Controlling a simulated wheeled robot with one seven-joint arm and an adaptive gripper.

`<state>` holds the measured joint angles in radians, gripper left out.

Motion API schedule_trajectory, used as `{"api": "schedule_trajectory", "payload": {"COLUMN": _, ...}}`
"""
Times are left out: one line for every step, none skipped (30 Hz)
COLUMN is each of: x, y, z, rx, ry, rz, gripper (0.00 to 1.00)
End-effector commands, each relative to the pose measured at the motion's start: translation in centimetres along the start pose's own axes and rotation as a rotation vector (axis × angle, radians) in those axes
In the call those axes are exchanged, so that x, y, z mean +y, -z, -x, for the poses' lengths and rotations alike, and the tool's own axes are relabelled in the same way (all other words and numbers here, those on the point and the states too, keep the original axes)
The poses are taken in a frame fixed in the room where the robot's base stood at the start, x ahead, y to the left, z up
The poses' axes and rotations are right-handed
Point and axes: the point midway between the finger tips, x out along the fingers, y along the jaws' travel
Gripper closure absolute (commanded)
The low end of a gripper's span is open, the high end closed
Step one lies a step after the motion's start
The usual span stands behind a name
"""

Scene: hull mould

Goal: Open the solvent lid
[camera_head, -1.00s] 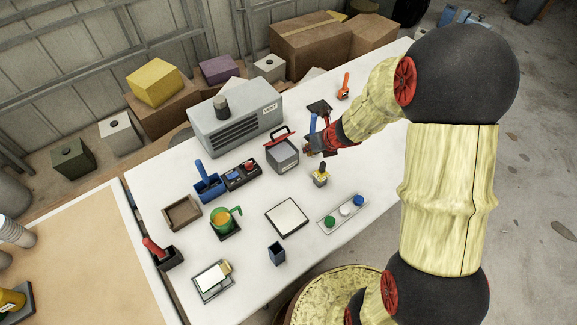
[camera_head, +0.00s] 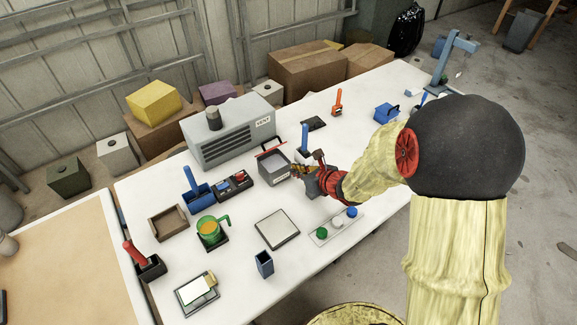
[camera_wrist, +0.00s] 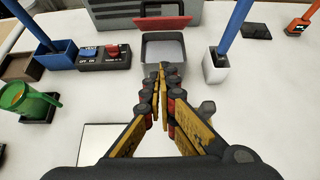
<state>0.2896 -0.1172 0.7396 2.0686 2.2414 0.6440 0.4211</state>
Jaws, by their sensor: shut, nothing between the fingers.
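The solvent container is a grey open-topped box (camera_head: 274,165) on the white bench, in front of the vent unit. It also shows in the wrist view (camera_wrist: 178,49), with a smooth grey inside. Its red lid (camera_head: 271,149) stands raised along the back edge; the wrist view shows the lid's broad red face (camera_wrist: 162,22) tipped up behind the opening. My gripper (camera_head: 297,171) is at the container's front right. In the wrist view its fingertips (camera_wrist: 160,74) are together and empty, just before the container's front edge. I cannot tell whether they touch it.
A white holder with a blue-handled tool (camera_wrist: 216,68) stands close on the right. A switch box (camera_wrist: 105,57) and a blue tub (camera_wrist: 54,58) are on the left. The grey vent unit (camera_head: 228,138) is behind. A white pad (camera_head: 277,229) lies in front.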

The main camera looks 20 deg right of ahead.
Motion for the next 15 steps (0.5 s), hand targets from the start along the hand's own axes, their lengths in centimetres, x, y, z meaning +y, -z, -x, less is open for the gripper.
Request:
{"api": "schedule_trajectory", "payload": {"x": 0.1, "y": 0.2, "z": -0.9, "rx": 0.001, "ry": -0.002, "rz": -0.001, "gripper": 1.0}}
{"api": "schedule_trajectory", "payload": {"x": 0.1, "y": 0.3, "z": -1.4, "rx": 0.002, "ry": -0.003, "rz": 0.0, "gripper": 1.0}}
{"api": "schedule_trajectory", "payload": {"x": 0.2, "y": 0.3, "z": -2.1, "rx": 0.002, "ry": -0.004, "rz": 0.0, "gripper": 1.0}}
{"api": "schedule_trajectory", "payload": {"x": 0.1, "y": 0.4, "z": -2.7, "rx": 0.002, "ry": -0.003, "rz": 0.0, "gripper": 1.0}}
{"api": "schedule_trajectory", "payload": {"x": 0.1, "y": 0.4, "z": -3.3, "rx": 0.002, "ry": -0.003, "rz": -0.001, "gripper": 1.0}}
{"api": "schedule_trajectory", "payload": {"x": 0.2, "y": 0.4, "z": -4.1, "rx": 0.003, "ry": -0.004, "rz": 0.0, "gripper": 1.0}}
{"api": "schedule_trajectory", "payload": {"x": 0.2, "y": 0.4, "z": -4.7, "rx": 0.003, "ry": -0.004, "rz": 0.001, "gripper": 1.0}}
{"api": "schedule_trajectory", "payload": {"x": 0.1, "y": 0.4, "z": -5.3, "rx": 0.003, "ry": -0.003, "rz": 0.0, "gripper": 1.0}}
{"api": "schedule_trajectory", "payload": {"x": 0.1, "y": 0.4, "z": -6.1, "rx": 0.003, "ry": -0.003, "rz": 0.0, "gripper": 1.0}}
{"api": "schedule_trajectory", "payload": {"x": 0.2, "y": 0.4, "z": -6.7, "rx": 0.003, "ry": -0.004, "rz": 0.0, "gripper": 1.0}}
{"api": "schedule_trajectory", "payload": {"x": 0.2, "y": 0.4, "z": -7.3, "rx": 0.003, "ry": -0.004, "rz": 0.0, "gripper": 1.0}}
{"api": "schedule_trajectory", "payload": {"x": 0.2, "y": 0.4, "z": -8.1, "rx": 0.002, "ry": -0.003, "rz": -0.001, "gripper": 1.0}}
{"api": "schedule_trajectory", "payload": {"x": 0.1, "y": 0.4, "z": -8.6, "rx": 0.003, "ry": -0.003, "rz": -0.001, "gripper": 1.0}}
{"api": "schedule_trajectory", "payload": {"x": 0.1, "y": 0.4, "z": -9.2, "rx": 0.003, "ry": -0.003, "rz": -0.001, "gripper": 1.0}}
{"api": "schedule_trajectory", "payload": {"x": 0.1, "y": 0.0, "z": -9.6, "rx": 0.001, "ry": -0.003, "rz": 0.001, "gripper": 1.0}}
